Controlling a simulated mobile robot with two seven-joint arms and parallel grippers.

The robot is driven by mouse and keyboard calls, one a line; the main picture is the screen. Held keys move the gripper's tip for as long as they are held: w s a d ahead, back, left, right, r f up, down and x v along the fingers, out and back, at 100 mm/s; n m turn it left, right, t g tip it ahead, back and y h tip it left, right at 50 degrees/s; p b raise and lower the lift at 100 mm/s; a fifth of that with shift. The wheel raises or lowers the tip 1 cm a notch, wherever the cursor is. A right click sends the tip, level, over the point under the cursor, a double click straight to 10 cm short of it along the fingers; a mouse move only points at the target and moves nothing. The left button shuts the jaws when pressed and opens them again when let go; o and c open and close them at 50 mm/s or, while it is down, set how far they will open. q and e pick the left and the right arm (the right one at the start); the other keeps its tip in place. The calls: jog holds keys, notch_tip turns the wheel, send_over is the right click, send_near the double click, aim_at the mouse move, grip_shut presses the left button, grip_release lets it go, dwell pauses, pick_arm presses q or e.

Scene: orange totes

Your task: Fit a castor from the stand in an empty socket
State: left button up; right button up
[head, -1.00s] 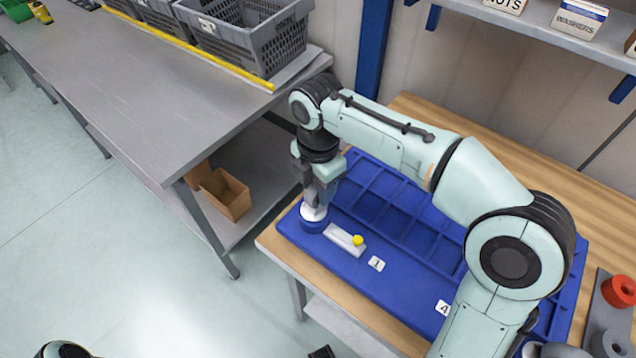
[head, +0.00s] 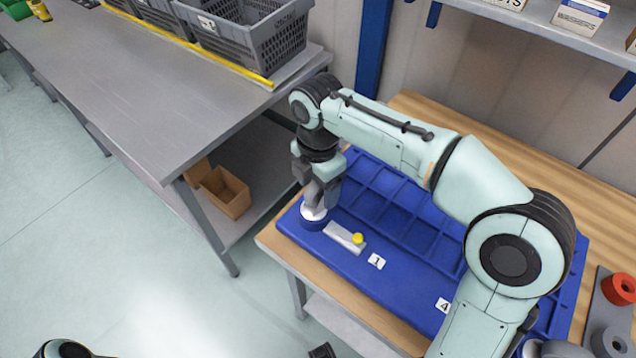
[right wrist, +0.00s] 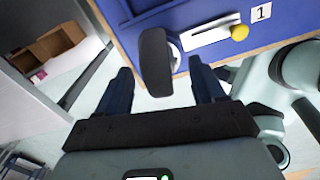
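A castor with a dark grey wheel (right wrist: 154,62) and a pale collar stands at a blue round socket (head: 313,222) on the near left corner of the blue panel (head: 400,285). How deep its stem sits is hidden. My right gripper (head: 320,190) is over the castor. In the right wrist view its fingers (right wrist: 162,75) are spread on either side of the wheel, with a visible gap on the right. A red wheel (head: 620,290) and a grey wheel (head: 610,343) are on the grey stand (head: 597,308) at the right edge. My left gripper is out of view.
A silver latch plate (head: 340,236) with a yellow knob (head: 358,238) lies beside the socket, near label 1 (head: 376,261). Label 4 (head: 443,305) is farther right. A metal bench (head: 170,100) with grey totes (head: 255,40) stands at left.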

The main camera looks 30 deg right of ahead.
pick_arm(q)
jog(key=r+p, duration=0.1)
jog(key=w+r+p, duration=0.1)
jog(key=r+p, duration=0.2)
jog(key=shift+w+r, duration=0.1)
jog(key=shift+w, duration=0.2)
pick_arm(e)
notch_tip(320, 180, up, 13)
jog(key=shift+r, duration=0.2)
